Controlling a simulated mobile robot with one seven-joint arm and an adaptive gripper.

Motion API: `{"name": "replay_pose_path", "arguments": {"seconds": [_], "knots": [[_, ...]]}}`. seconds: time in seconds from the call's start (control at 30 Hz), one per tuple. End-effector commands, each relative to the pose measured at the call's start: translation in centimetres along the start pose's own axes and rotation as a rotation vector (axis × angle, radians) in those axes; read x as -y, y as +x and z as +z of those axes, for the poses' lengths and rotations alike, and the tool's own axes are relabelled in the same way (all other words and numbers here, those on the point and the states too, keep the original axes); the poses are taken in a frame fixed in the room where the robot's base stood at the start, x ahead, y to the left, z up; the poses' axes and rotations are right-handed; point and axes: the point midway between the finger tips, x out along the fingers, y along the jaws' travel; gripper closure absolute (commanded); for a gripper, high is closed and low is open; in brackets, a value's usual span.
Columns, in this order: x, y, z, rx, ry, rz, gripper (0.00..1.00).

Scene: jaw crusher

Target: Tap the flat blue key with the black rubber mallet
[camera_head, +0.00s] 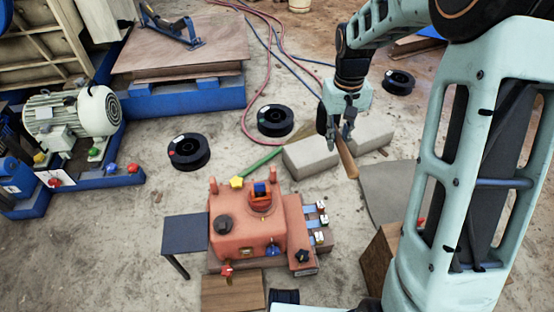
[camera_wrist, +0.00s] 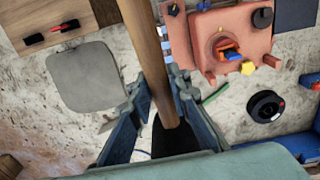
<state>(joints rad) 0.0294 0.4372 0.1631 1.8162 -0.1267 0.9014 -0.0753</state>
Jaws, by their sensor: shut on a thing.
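My gripper (camera_head: 340,138) hangs over the pale blocks, behind and right of the orange-red machine (camera_head: 228,205). It is shut on the wooden handle (camera_head: 348,160) of the mallet. In the wrist view the handle (camera_wrist: 151,52) runs between my fingers (camera_wrist: 155,82), and the mallet's black head (camera_wrist: 174,139) is partly hidden by my gripper. A small flat blue piece (camera_head: 260,189), which looks like the key, sits with orange pieces in the machine's round top opening. It also shows in the wrist view (camera_wrist: 231,54). The mallet is apart from it.
Pale blocks (camera_head: 312,157) lie below my gripper. A green bar (camera_head: 262,160) and a yellow knob (camera_head: 237,183) are at the machine's back. A dark side table (camera_head: 186,233) stands left. Black spools (camera_head: 275,120) and hoses (camera_head: 268,70) lie on the floor behind.

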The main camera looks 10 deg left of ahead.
Motion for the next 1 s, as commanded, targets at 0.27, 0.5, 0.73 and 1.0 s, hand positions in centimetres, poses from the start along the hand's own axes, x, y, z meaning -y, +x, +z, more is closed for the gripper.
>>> {"name": "replay_pose_path", "arguments": {"seconds": [0.27, 0.5, 0.73, 1.0], "knots": [[7.7, 7.1, -3.8, 0.001, -0.43, 0.003, 1.0], [13.3, 12.0, -4.6, -0.015, -0.687, -0.017, 1.0], [15.1, 13.6, -4.6, -0.024, -0.767, -0.024, 1.0], [15.1, 13.7, -4.6, -0.025, -0.767, -0.025, 1.0]]}}
